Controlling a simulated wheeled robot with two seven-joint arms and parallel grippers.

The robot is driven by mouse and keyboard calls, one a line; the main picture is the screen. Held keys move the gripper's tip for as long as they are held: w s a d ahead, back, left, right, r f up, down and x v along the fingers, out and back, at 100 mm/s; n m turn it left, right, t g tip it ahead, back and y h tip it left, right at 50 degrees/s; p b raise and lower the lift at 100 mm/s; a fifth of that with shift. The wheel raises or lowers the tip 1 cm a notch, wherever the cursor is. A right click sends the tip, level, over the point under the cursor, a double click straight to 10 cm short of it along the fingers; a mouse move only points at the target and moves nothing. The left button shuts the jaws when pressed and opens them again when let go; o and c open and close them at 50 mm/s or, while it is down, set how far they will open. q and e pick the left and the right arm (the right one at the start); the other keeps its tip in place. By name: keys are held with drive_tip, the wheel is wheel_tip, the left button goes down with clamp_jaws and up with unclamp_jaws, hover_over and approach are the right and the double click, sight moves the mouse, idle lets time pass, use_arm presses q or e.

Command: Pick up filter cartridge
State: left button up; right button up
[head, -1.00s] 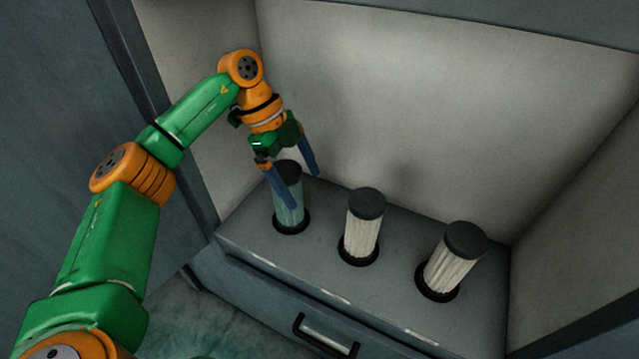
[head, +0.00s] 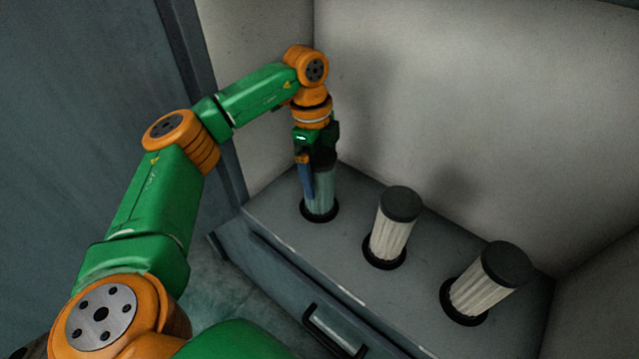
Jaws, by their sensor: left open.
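Three filter cartridges stand in black round sockets on a grey cabinet top. The leftmost cartridge (head: 322,192) is pale teal with a dark cap. The middle cartridge (head: 390,235) and the right cartridge (head: 480,288) are white and pleated with black caps. My left gripper (head: 318,188) points down over the leftmost cartridge with its jaws open. One blue finger lies along the cartridge's left side; the other finger is hidden. The gripper partly covers the cartridge's cap. I cannot tell whether the fingers touch it. My right gripper is not in view.
The cabinet top (head: 345,265) sits in a recess with a pale back wall (head: 480,110) close behind the cartridges. A drawer handle (head: 335,335) is on the cabinet's front.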

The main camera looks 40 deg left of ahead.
sight(319, 156)
use_arm(q)
drive_tip(key=shift+f, duration=0.35)
drive_tip(key=c, duration=1.5)
drive_tip(key=shift+r, duration=0.15)
drive_tip(key=shift+r, duration=0.3)
wheel_tip(319, 156, up, 3)
drive_tip(key=shift+s, duration=0.15)
drive_tip(key=s+a+r+p, duration=0.1)
drive_tip(key=s+r, duration=0.2)
drive_tip(key=s, duration=0.1)
drive_tip(key=s+a+r+p, duration=0.1)
drive_tip(key=s+r, duration=0.2)
drive_tip(key=s, duration=0.2)
drive_tip(key=s+a+r+p, duration=0.1)
drive_tip(key=s+r+p, duration=0.1)
drive_tip(key=s+r, duration=0.1)
drive_tip(key=shift+s+a+r, duration=0.1)
drive_tip(key=shift+s+a, duration=0.1)
drive_tip(key=shift+s, duration=0.5)
